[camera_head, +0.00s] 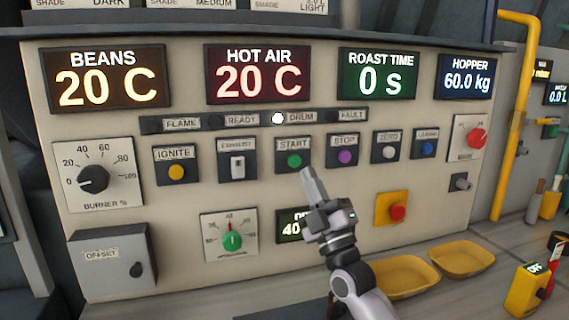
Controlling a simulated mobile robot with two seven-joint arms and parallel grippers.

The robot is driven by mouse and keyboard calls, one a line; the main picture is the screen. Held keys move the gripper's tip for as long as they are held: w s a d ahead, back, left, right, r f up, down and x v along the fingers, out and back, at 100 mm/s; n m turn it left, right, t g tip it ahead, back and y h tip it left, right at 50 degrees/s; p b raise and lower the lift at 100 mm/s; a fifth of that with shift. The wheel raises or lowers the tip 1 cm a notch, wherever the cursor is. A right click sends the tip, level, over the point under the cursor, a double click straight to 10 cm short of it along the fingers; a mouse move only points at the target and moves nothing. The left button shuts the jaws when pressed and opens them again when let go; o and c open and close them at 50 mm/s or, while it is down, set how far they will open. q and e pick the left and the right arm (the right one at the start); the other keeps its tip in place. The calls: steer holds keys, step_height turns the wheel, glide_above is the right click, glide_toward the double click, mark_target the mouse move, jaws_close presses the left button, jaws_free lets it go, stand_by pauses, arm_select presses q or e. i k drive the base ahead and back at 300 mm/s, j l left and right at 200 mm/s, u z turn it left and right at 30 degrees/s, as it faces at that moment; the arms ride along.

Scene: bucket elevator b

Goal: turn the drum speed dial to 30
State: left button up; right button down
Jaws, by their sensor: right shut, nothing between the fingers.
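A dial with a green knob (232,240) sits on a small white scale plate low on the panel; its numbers are too small to read. Beside it is a dark display (289,229) whose visible text starts with "D" and "40"; my right gripper hides the rest. I cannot read a drum speed label on either. My right gripper (307,173) is shut and empty, pointing up just below the green START button (294,161), right of and above the green knob. Whether it touches the panel I cannot tell. My left gripper is not in view.
A black burner dial (93,179) is at left, above a grey OFFSET box (112,262). IGNITE, STOP and other buttons line the middle row. The DRUM lamp (278,118) is lit white. A red emergency button (397,212) and yellow trays (462,258) are at right.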

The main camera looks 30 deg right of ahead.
mark_target(232, 241)
steer(key=k, duration=1)
